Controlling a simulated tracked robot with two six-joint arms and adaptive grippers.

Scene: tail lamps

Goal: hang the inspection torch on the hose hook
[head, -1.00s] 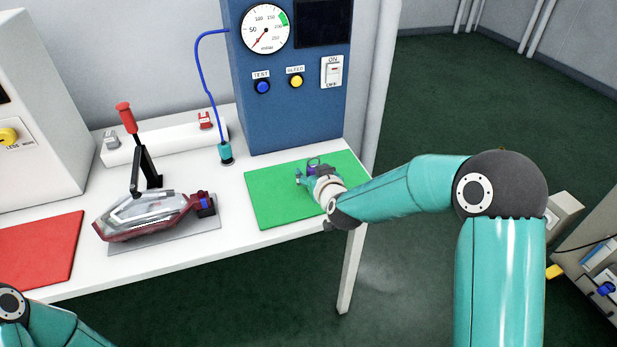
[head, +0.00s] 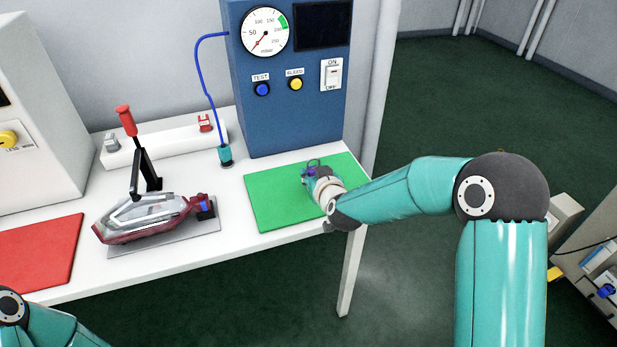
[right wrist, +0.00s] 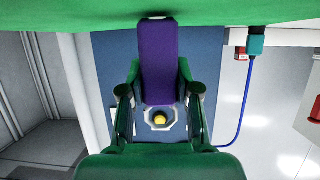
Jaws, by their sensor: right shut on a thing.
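A purple block-like body, which I take to be the inspection torch, sits between the two fingers of my right gripper (right wrist: 159,95) in the right wrist view (right wrist: 160,60). The fingers are shut on it. In the head view my right gripper (head: 310,178) is over the green mat (head: 268,205), and only a little purple with a dark ring shows beside it. Most of the torch is hidden there. I cannot make out a hose hook; the blue hose (head: 200,70) runs from the blue cabinet's left side down to a teal coupling (head: 225,155). My left gripper is out of view.
The blue test cabinet (head: 292,115) stands behind the mat. A red-and-clear tail lamp (head: 145,218) rests on a grey plate left of the mat, below a red-handled toggle clamp (head: 126,122). A red mat (head: 38,250) lies at the far left. White table shows between them.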

